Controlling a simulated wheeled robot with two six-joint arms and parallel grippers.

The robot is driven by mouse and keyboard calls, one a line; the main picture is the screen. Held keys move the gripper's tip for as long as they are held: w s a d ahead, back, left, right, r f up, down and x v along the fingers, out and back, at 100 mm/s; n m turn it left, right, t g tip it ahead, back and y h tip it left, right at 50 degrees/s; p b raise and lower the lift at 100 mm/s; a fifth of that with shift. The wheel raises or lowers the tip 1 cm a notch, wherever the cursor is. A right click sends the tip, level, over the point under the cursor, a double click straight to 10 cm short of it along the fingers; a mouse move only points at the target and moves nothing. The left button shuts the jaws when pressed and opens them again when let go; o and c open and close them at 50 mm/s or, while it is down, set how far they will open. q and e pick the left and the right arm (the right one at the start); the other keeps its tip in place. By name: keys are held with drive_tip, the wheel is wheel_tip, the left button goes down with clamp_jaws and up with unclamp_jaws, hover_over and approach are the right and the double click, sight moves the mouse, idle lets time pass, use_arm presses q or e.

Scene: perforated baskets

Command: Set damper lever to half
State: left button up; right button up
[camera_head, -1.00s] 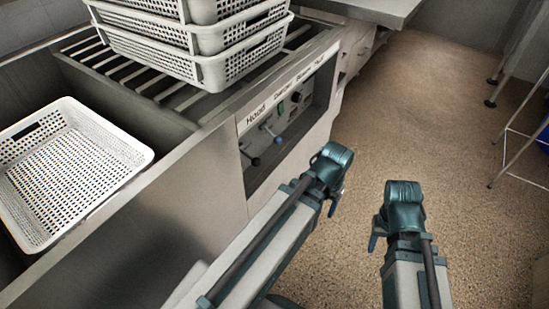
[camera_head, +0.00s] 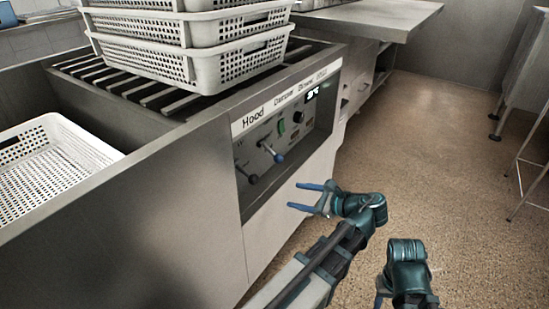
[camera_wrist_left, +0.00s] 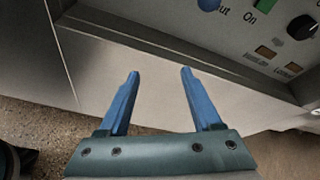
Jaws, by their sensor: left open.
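The control panel (camera_head: 290,125) on the steel unit's front has two levers. One with a dark ball (camera_head: 253,179) is lower left; one with a blue ball (camera_head: 279,158) is to its right. A label strip (camera_head: 285,100) above reads Hood, then what looks like Damper; I cannot tell surely which lever is the damper's. My left gripper (camera_head: 294,196) is open and empty, its blue fingers pointing at the unit, below and right of the levers. In the left wrist view, the blue ball (camera_wrist_left: 208,4) shows at the top edge, beyond the fingers. My right gripper (camera_head: 381,292) is low, mostly hidden.
The panel is recessed, with a raised lower edge (camera_wrist_left: 150,45). It also bears a green switch (camera_head: 281,127) and a black knob (camera_head: 298,117). Stacked white baskets (camera_head: 190,65) stand on the slatted top; another basket (camera_head: 50,165) is at left.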

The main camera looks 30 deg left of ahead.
sight(281, 159)
use_arm(q)
wheel_tip(281, 159, up, 8)
drive_tip(key=w+d+m+t+y, duration=0.1)
drive_tip(key=w+d+m+y, duration=0.1)
drive_tip(key=d+m+y, duration=0.15)
drive_tip(key=shift+y, duration=0.35)
drive_tip(key=a, duration=0.4)
drive_tip(key=w+a, duration=0.1)
drive_tip(key=a, duration=0.4)
drive_tip(key=w+a, duration=0.1)
drive_tip(key=a, duration=0.4)
drive_tip(key=shift+w+a, duration=0.15)
drive_tip(key=shift+a, duration=0.05)
clamp_jaws()
idle(0.3)
